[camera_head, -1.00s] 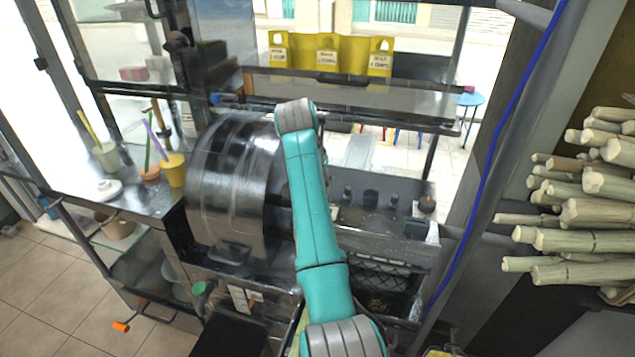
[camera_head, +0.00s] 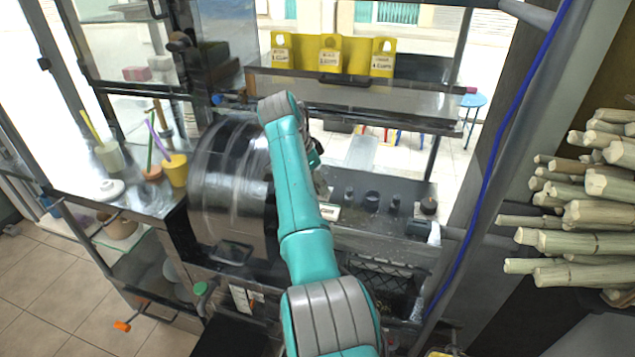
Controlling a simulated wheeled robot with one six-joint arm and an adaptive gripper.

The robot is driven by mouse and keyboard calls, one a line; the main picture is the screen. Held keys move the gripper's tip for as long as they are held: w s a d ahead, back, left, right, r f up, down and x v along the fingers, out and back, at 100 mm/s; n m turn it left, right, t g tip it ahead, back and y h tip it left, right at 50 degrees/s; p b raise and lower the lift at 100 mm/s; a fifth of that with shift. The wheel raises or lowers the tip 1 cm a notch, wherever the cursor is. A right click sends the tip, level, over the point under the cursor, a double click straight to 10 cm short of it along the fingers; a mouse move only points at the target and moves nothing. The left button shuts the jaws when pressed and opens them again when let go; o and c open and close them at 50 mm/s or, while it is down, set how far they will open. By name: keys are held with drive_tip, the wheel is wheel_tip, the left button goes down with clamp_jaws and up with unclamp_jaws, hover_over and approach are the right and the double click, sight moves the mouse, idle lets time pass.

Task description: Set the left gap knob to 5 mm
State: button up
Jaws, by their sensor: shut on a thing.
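The sugarcane press stands in the middle with its big shiny metal drum (camera_head: 228,185). My teal and grey arm reaches over it from below and covers the drum's right side. My gripper (camera_head: 321,183) shows only as a dark sliver just right of the arm, low beside the press. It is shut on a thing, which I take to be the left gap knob. The fingertips, the knob and any scale marks are hidden behind my arm, so I cannot read the setting.
Several small dark cylinders (camera_head: 371,200) stand on the metal deck right of my arm. A yellow cup (camera_head: 174,170) stands on the left counter. Yellow cup holders (camera_head: 329,55) line the back shelf. Sugarcane stalks (camera_head: 590,212) are stacked at the right, beyond a blue cable (camera_head: 487,178).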

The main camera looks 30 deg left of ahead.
idle(0.4)
drive_tip(key=o, duration=1.1)
drive_tip(key=shift+o, duration=0.2)
drive_tip(key=v, duration=1.2)
drive_tip(key=shift+f, duration=0.1)
